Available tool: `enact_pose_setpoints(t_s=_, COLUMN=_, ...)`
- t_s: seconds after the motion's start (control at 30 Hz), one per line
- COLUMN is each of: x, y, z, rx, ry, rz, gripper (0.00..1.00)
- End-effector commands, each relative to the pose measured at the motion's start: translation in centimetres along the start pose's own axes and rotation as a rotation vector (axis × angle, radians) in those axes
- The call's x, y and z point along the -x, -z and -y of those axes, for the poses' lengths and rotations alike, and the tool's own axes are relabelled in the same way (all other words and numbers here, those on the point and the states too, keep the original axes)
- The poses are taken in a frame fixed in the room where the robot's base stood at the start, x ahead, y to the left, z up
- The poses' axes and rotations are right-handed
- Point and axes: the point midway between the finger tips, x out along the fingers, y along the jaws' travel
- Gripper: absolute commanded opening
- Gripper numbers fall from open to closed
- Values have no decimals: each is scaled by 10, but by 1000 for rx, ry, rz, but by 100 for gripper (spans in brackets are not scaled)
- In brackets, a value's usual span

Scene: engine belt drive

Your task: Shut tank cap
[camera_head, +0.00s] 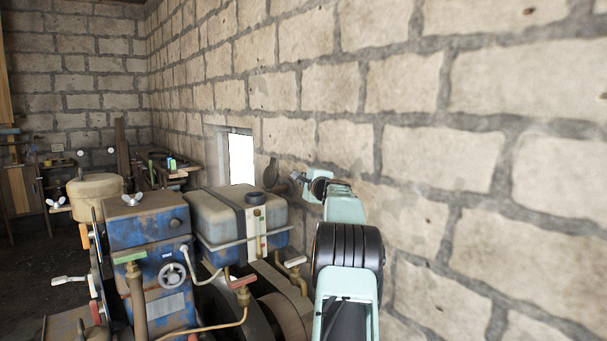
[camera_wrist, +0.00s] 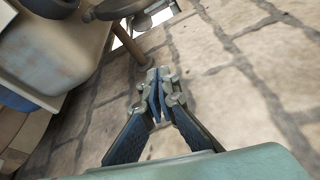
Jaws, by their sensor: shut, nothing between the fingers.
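The tank (camera_head: 212,218), cream above and blue below, has a dark filler neck (camera_head: 256,198) on its top. The round dark tank cap (camera_head: 271,174) stands up tilted beside the neck, open. In the wrist view, the tank (camera_wrist: 75,50) fills the upper left, with part of the neck (camera_wrist: 48,5) and the cap (camera_wrist: 115,9) at the top edge. My gripper (camera_head: 297,178) is just right of the cap in the head view, apart from it as far as I can tell. In the wrist view, my gripper (camera_wrist: 158,78) has its fingertips together and empty, below the cap.
A stone wall (camera_head: 440,170) runs close along the right side of my arm. A blue engine block (camera_head: 148,235) with a handwheel, pipes and valves stands left of the tank. A cluttered bench (camera_head: 172,172) is behind.

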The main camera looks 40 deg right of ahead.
Motion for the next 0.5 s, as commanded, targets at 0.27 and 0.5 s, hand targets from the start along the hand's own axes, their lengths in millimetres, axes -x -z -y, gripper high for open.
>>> enact_pose_setpoints(t_s=0.27, x=-29, y=-3, z=3, rx=2, ry=-2, rz=2, gripper=0)
enact_pose_setpoints(t_s=0.5, x=-46, y=0, z=4, rx=2, ry=-1, rz=-1, gripper=0)
